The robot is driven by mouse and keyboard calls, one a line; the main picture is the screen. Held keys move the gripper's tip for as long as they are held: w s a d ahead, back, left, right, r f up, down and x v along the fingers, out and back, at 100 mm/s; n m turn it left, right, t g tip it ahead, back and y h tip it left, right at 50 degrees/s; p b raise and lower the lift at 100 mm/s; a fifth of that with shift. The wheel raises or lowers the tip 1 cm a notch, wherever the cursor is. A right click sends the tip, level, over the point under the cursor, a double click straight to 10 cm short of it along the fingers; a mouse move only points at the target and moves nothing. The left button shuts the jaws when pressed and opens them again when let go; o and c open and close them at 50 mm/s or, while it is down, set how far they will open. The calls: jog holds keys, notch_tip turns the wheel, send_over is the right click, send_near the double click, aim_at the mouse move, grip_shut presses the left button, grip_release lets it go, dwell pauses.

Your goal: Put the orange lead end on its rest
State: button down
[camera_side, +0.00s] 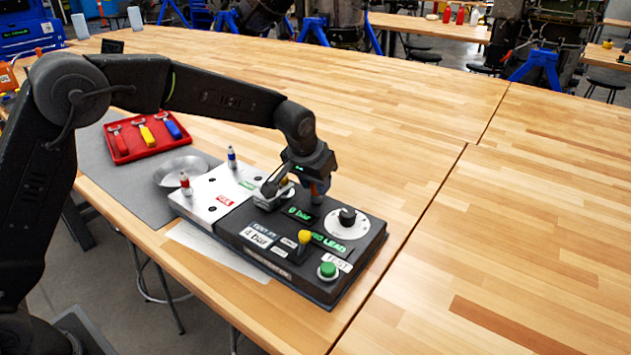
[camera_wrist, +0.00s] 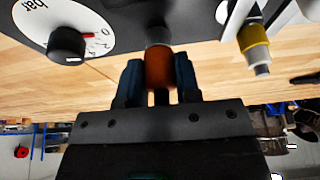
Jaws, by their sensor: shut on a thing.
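My gripper (camera_wrist: 157,78) is shut on the orange lead end (camera_wrist: 159,67), which sits between its two dark fingers in the wrist view. A grey cylindrical part (camera_wrist: 159,32) shows directly beyond the lead end, against the dark console; I cannot tell whether it is part of the lead end or a separate fitting. In the side view my gripper (camera_side: 317,190) is low over the back edge of the black console (camera_side: 330,285), beside the dial. The lead end is mostly hidden there, and I cannot make out its rest.
The console carries a white dial (camera_side: 333,226), a yellow-topped lever (camera_side: 304,238) and a green button (camera_side: 328,269). A yellow-collared fitting (camera_wrist: 255,44) is right of my gripper in the wrist view. A white plate (camera_side: 205,200) bears red and blue-banded fittings. The right tabletop is clear.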

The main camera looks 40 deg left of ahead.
jog(key=c, duration=1.2)
grip_release()
jog(key=shift+f, duration=0.6)
jog(key=o, duration=0.6)
jog(key=shift+r, duration=0.25)
jog(key=shift+v, duration=3.5)
jog(key=shift+r, duration=0.1)
jog(key=s+a+r, duration=0.3)
jog(key=s+r, duration=0.3)
jog(key=s, duration=0.2)
jog(key=shift+t, duration=0.7)
jog(key=s+a, duration=0.1)
jog(key=s, duration=0.7)
jog(key=s+a, duration=0.2)
jog(key=s, duration=0.5)
jog(key=s+a+f, duration=0.1)
jog(key=s, duration=0.7)
jog(key=shift+s+a+f, duration=0.1)
jog(key=shift+s+a, duration=0.2)
jog(key=shift+a, duration=0.05)
